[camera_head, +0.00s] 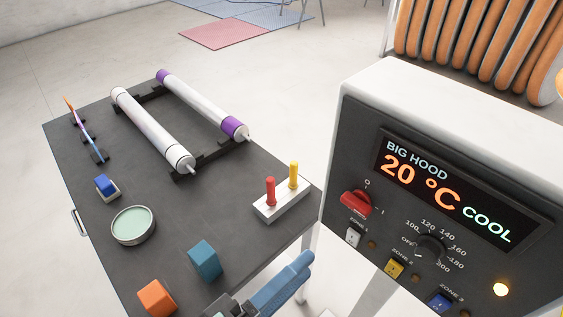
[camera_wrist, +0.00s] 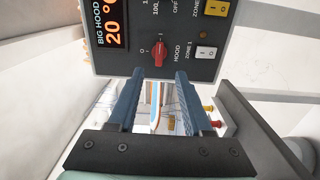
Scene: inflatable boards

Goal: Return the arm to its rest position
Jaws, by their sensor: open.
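My gripper (camera_head: 290,272) is at the bottom centre of the head view, by the table's near right edge and to the left of the control panel. In the wrist view its two blue fingers (camera_wrist: 157,78) stand apart with nothing held between them. The control panel (camera_head: 350,160) is dark with a white casing. Its screen reads "BIG HOOD 20 °C COOL". The red switch (camera_head: 356,203) is on the panel, and in the wrist view it (camera_wrist: 158,52) shows just beyond the fingertips. I cannot tell the exact gap.
The dark table (camera_head: 235,195) holds two rollers (camera_head: 150,130) on a rack, a round tin (camera_head: 133,225), a teal cube (camera_head: 204,260), an orange cube (camera_head: 156,297) and a white block (camera_head: 282,200) with red and yellow pegs. Orange coils (camera_head: 470,35) hang behind the panel.

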